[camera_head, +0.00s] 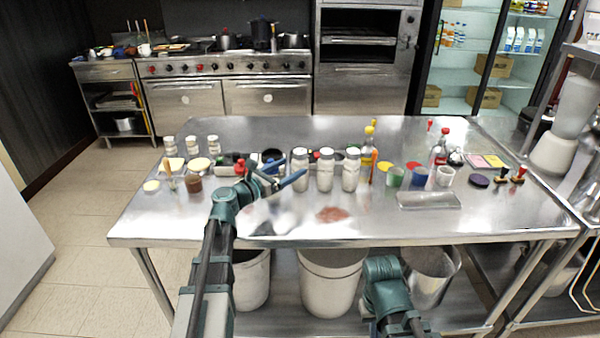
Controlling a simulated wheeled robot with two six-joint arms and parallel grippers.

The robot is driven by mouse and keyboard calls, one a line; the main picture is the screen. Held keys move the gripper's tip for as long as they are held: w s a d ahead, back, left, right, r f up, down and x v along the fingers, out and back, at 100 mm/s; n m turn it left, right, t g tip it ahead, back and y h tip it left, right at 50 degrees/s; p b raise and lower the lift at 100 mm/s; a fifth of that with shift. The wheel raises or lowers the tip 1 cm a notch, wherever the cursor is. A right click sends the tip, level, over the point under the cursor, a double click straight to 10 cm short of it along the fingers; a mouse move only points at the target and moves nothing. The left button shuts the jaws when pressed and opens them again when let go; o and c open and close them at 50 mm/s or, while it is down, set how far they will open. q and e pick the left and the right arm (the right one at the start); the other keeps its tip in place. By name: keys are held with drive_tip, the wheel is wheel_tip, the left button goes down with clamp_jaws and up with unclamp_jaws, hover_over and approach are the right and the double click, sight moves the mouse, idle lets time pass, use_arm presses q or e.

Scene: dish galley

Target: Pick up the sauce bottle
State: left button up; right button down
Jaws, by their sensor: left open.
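A tall yellow bottle with a yellow cap (368,148) stands upright on the steel table, behind the white-lidded jars. A clear bottle with a red cap and red label (439,150) stands further right. I cannot tell which of them is the sauce bottle. My left gripper (279,180) is open over the table, left of the jars and well left of both bottles. It holds nothing that I can see. Of my right arm only a teal link shows, low in front of the table; its gripper is not in view.
Several white-lidded jars (325,170) stand between my left gripper and the yellow bottle. A clear tray (428,200) lies at the front right, with cups (445,176) behind it. The table's back strip is clear. White bins (332,283) stand below.

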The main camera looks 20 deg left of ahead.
sight(295, 164)
use_arm(q)
drive_tip(key=shift+w, duration=0.1)
drive_tip(key=x, duration=0.5)
drive_tip(key=shift+w+r, duration=0.1)
drive_tip(key=shift+r, duration=0.05)
clamp_jaws()
idle(0.4)
